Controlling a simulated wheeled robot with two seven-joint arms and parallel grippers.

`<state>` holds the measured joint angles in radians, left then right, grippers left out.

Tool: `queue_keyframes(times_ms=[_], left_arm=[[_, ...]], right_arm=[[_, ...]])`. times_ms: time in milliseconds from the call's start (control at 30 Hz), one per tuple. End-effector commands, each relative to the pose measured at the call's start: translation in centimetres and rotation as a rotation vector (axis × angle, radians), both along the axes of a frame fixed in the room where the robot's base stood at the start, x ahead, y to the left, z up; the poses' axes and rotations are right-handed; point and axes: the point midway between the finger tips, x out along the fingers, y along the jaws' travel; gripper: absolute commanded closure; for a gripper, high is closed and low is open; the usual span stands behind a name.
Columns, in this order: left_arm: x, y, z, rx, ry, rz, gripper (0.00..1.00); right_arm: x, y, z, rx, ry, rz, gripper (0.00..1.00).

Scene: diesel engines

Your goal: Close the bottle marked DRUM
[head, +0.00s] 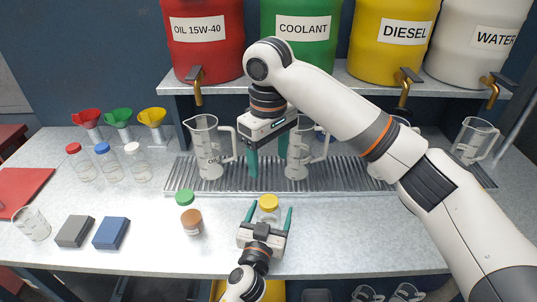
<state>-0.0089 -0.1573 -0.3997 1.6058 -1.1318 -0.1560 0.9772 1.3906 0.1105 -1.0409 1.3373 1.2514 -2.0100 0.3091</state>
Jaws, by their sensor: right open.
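A small bottle with brown contents or a brown top (191,222) stands on the front bench; its pale label is too small to read. A green cap (185,197) shows just behind it. A clear bottle with a yellow cap (268,202) stands to the right. My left gripper (269,212) reaches in from the front edge, its teal fingers spread on either side of the yellow-capped bottle with gaps visible. My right gripper (268,158) is open and empty, pointing down over the drip grate between two jugs. I cannot tell which bottle is marked DRUM.
Clear jugs (207,147) stand on the ribbed grate (340,177). Drums with taps line the shelf above. Capped bottles (80,165) and coloured funnels (120,120) are at left, with a beaker (33,224) and grey and blue blocks (111,233). The front right bench (350,235) is clear.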

Motion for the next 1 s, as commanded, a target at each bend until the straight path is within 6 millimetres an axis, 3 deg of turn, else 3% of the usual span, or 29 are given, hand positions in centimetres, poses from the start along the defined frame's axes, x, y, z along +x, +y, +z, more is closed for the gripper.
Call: queue_keyframes(times_ms=[167,600,800,1000], left_arm=[[-1.3,0.4,-0.2,0.0,0.002,0.0,0.23],[-9.7,2.6,-0.3,-0.001,0.002,0.0,0.23],[-11.4,3.0,-0.1,-0.001,0.0,0.0,0.23],[-11.6,3.1,0.0,0.0,0.0,-0.001,0.23]], right_arm=[[0.0,0.0,-0.1,0.0,0.0,0.0,0.32],[0.0,0.0,-1.4,0.0,0.0,0.0,0.32],[0.0,0.0,-1.7,0.0,0.0,0.0,0.32],[0.0,0.0,-1.7,0.0,0.0,0.0,0.32]])
